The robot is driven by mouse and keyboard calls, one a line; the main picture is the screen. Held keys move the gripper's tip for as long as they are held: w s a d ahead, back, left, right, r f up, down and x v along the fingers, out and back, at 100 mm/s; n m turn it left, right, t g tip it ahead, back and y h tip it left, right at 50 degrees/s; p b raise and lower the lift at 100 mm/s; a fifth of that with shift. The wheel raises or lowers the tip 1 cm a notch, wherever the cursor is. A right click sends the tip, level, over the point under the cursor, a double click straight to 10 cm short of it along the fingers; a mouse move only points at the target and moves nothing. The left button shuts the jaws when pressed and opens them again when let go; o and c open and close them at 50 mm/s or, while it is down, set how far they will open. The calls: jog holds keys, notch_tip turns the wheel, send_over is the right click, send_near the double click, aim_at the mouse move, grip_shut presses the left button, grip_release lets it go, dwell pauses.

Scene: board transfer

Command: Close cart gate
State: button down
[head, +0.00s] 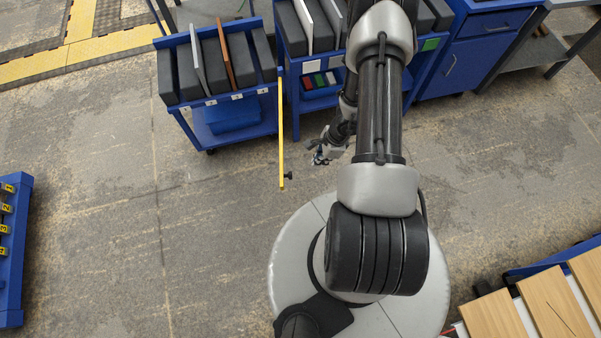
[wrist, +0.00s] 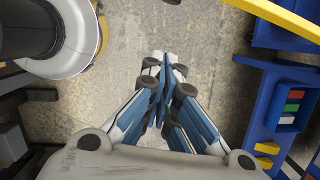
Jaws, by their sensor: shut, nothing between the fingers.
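The cart gate is a yellow bar (head: 281,130) with a black knob (head: 288,175) near its free end. It stands open, sticking out from the right front corner of the left blue cart (head: 215,100) toward my base. The cart holds dark grey blocks with a white and a brown board upright between them. My gripper (head: 320,157) is to the right of the bar's free half, apart from it. In the wrist view the gripper (wrist: 164,72) is shut and empty, with bare floor beyond it. The yellow bar also crosses that view's top right corner (wrist: 278,18).
A second blue cart (head: 325,100) with small coloured blocks stands beside the first, behind my arm. A blue cabinet (head: 455,65) is at the upper right. A blue rack (head: 12,250) is at the left edge; wooden boards (head: 555,305) lie at the lower right. The floor left of the bar is clear.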

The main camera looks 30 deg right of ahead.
jog(key=w+a+f+b, duration=0.2)
jog(key=a+f, duration=0.3)
jog(key=f, duration=0.3)
jog(key=shift+w+a+f+b, duration=0.2)
jog(key=shift+w+a+b, duration=0.05)
jog(key=shift+w+b, duration=0.15)
jog(key=shift+a, duration=0.15)
